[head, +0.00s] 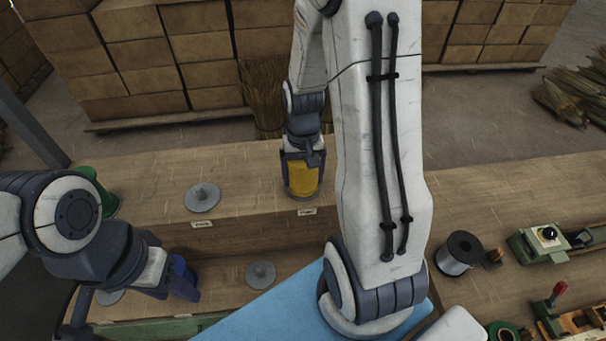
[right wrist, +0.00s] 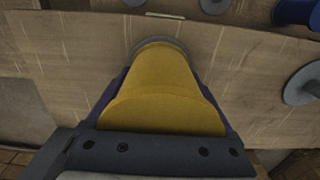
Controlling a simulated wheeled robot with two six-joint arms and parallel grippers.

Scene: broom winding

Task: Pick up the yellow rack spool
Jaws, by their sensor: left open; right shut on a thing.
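The yellow spool (head: 302,180) stands on the upper wooden shelf of the rack, at a labelled spot. My right gripper (head: 302,165) reaches it from above and is shut on it. In the right wrist view the yellow spool (right wrist: 160,90) fills the middle between the fingers, with a grey disc base at its far end. I cannot tell whether it is lifted off that base. My left gripper (head: 187,277) is open and empty at the lower left, by the lower shelf.
A bare grey spool holder (head: 202,197) is left of the yellow spool, and another (head: 261,274) is on the lower shelf. A green spool (head: 95,190) is at the left. A wire spool (head: 458,253) and a green tool (head: 545,242) sit on the right bench. Stacked boxes stand behind.

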